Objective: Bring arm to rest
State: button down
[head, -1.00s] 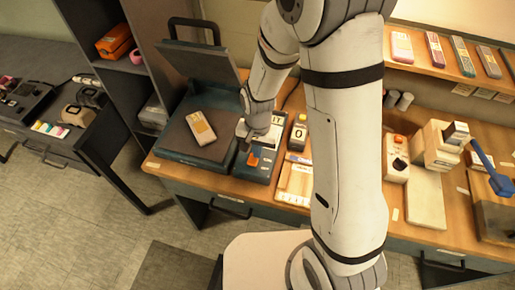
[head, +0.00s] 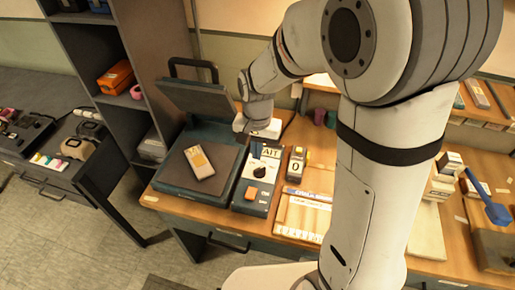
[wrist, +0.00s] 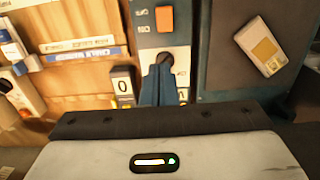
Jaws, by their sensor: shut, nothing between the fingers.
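My white arm (head: 365,190) rises across the head view, bent at the top, with its wrist end over the back of the workbench. My gripper (wrist: 157,85) shows in the wrist view as two blue-grey fingers together, with nothing between them. In the head view the gripper is small and mostly hidden by the wrist. In the wrist view the fingertips overlap the area of a black knob (wrist: 166,59) on the control panel (head: 259,179); I cannot tell the gap between them. The panel has an orange button (head: 251,193).
Left of the panel is a machine with its lid (head: 199,97) raised and a beige packet (head: 199,162) on its dark plate. A number block (head: 296,163) stands right of the panel. Shelves (head: 115,60) stand at left. A blue-handled tool (head: 486,200) is at right.

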jog(key=shift+r, duration=0.4)
jog(key=s+d+r+n+t, duration=0.3)
jog(key=s+d+r, duration=0.8)
jog(key=s, duration=0.2)
jog(key=shift+s+d+r+n+t, duration=0.25)
jog(key=shift+d+n+t, duration=0.15)
